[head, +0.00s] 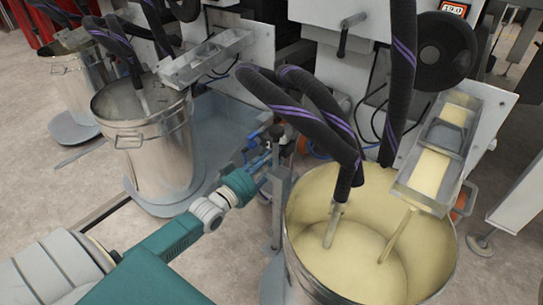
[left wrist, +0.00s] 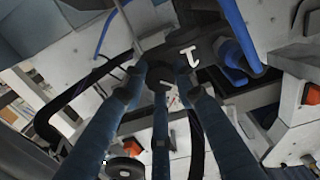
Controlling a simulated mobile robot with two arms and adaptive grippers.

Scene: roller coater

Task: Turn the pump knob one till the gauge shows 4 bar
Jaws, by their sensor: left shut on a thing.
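My left arm reaches in from the left in the head view, and my left gripper (head: 268,146) is at the pump fitting between the steel drum and the cream-filled drum. In the left wrist view the blue fingers of my left gripper (left wrist: 161,80) are closed around a dark pump knob (left wrist: 159,74), which they largely cover. A small pale dial with a red mark, possibly the gauge (left wrist: 173,98), shows between the fingers, and its reading is too small to tell. My right gripper is not in view.
A drum of cream liquid (head: 300,245) with black hoses stands right of the gripper. A steel drum (head: 150,150) stands left. A black round handle (left wrist: 125,168), blue hoses and orange-buttoned boxes surround the fingers. Floor at the lower left is clear.

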